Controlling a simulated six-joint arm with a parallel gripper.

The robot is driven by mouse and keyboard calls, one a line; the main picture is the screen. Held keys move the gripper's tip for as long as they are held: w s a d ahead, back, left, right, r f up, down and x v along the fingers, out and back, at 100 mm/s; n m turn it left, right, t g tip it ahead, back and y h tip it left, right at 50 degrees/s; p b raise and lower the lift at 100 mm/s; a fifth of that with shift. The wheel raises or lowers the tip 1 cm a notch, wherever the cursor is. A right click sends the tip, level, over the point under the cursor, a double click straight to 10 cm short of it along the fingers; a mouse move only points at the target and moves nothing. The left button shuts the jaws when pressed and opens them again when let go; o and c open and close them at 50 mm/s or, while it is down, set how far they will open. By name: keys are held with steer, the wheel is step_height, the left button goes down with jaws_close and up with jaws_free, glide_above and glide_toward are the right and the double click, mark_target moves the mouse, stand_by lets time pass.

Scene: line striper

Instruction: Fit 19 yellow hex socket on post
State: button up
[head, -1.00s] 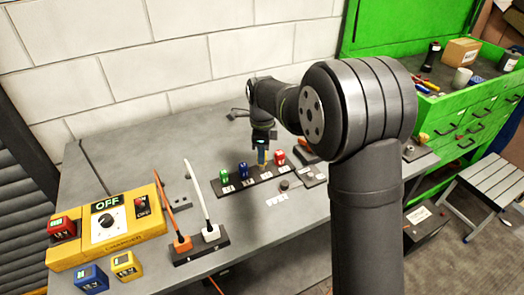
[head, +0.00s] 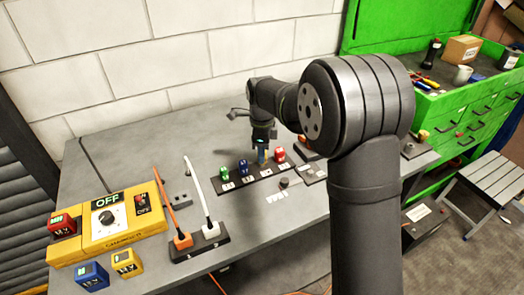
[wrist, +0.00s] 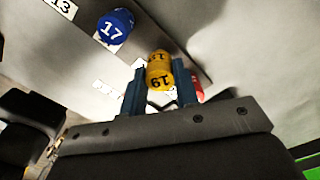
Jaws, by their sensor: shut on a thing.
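My gripper (wrist: 160,95) is shut on the yellow socket marked 19 (wrist: 159,72), which sits between its two blue fingers in the wrist view. In the head view the gripper (head: 262,155) points down at the dark rail (head: 232,184), between the blue and red sockets. The yellow socket shows there only as a small patch (head: 262,158). Whether it is around its post or just above it I cannot tell; the post is hidden.
On the rail stand a green socket (head: 224,174), a blue socket marked 17 (wrist: 114,26) and a red socket (head: 279,155), close beside the gripper. A yellow charger (head: 122,225) and a dark strip with two plugs (head: 222,240) stand at left front.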

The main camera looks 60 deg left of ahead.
steer(key=shift+f, duration=0.8)
steer(key=o, duration=1.4)
steer(key=shift+r, duration=3.5)
steer(key=shift+f, duration=0.15)
steer(key=shift+f, duration=3.4)
steer(key=shift+r, duration=0.15)
